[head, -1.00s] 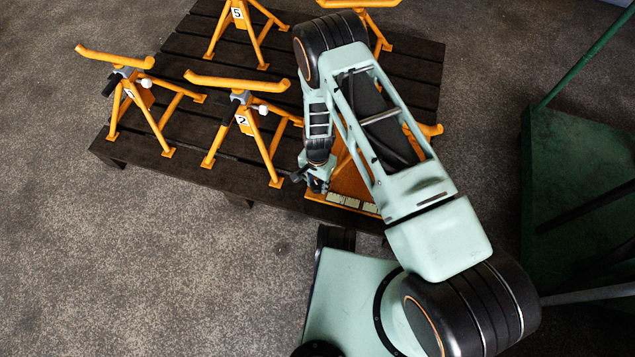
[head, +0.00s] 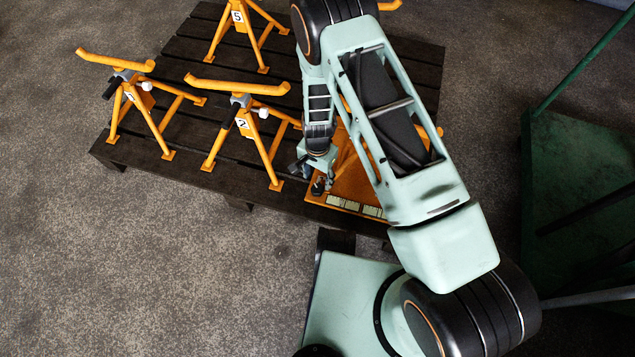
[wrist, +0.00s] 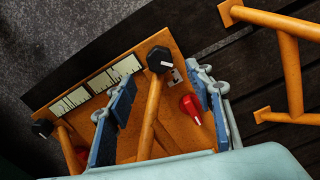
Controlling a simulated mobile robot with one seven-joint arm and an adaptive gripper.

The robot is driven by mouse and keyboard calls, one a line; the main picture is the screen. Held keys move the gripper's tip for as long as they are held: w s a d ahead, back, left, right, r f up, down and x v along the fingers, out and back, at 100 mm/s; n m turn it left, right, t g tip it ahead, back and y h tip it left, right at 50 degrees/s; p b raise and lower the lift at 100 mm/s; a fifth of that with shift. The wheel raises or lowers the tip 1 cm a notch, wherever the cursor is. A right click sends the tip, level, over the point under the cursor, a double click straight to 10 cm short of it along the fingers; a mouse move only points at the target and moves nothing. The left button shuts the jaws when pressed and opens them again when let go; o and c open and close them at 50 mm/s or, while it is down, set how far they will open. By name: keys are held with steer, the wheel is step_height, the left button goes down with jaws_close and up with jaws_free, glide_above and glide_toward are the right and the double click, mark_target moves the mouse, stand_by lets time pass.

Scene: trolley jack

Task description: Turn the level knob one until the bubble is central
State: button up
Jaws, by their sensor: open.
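An orange plate (head: 350,183) lies at the front of the dark slatted platform, with pale level windows (head: 352,205) along its front edge. The plate (wrist: 185,135) and two windows with dark marks (wrist: 97,84) show in the wrist view. A black knob with a white mark (wrist: 160,60) tops an orange post, close to a small label (wrist: 177,75). A red knob with a white pointer (wrist: 191,108) is beside the right finger. My gripper (wrist: 163,80) is open, its blue-padded fingers apart on either side of the black knob's post. I cannot tell whether they touch it. Any bubble is too small to see.
Orange stands (head: 140,100) (head: 245,115) (head: 240,30) with number plates stand on the platform (head: 190,125). Another black knob (wrist: 42,128) is at the plate's far left in the wrist view. A green metal frame (head: 575,190) is at the right. The floor at left is clear.

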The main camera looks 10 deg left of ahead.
mark_target(318, 188)
steer(key=shift+r, duration=2.7)
